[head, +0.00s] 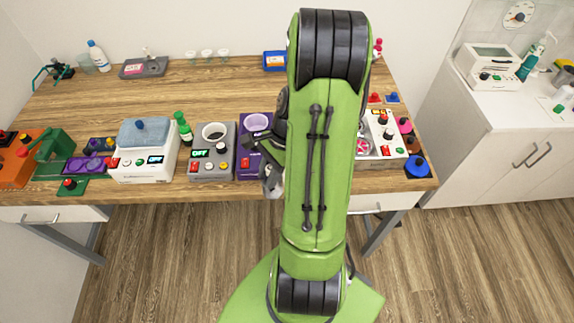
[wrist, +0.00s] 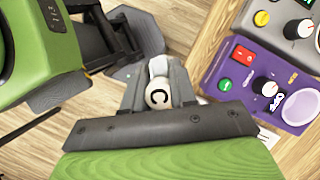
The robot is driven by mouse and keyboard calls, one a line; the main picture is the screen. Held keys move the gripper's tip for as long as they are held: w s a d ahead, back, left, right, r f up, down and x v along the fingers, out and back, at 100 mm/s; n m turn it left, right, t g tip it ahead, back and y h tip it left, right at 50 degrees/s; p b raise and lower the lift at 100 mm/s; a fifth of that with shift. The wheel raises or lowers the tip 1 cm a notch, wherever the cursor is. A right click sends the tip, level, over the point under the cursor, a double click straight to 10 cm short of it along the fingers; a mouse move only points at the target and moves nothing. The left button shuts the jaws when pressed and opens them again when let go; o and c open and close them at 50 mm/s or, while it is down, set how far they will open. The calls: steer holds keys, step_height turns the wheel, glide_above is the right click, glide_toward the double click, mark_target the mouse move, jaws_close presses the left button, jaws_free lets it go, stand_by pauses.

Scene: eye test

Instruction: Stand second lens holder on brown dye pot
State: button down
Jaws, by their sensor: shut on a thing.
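My gripper (wrist: 158,88) is shut on a small whitish, rounded piece marked with a black C (wrist: 157,97). Most of this piece is hidden between the fingers, and I cannot tell whether it is the second lens holder. In the head view, my gripper (head: 270,180) shows at the left edge of my green arm, near the table's front edge.
A purple device (head: 247,165) with a lilac bowl and a grey device (head: 212,170) stand left of my gripper. A white device (head: 388,140) stands between my arm and the pots. A pink pot (head: 404,125) is nearby. My arm hides the table's middle.

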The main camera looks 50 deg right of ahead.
steer(key=w+a+f+n+g+h, duration=0.2)
steer(key=w+a+f+n, duration=0.3)
steer(key=n, duration=0.5)
steer(key=w+a+f+n+g+h, duration=0.2)
steer(key=w+a+f+n, duration=0.4)
steer(key=w+a+n, duration=0.4)
steer(key=shift+a+n+g, duration=0.5)
steer(key=shift+a+g, duration=0.4)
steer(key=shift+a, duration=0.05)
steer(key=shift+d, duration=0.1)
steer(key=shift+f, duration=0.1)
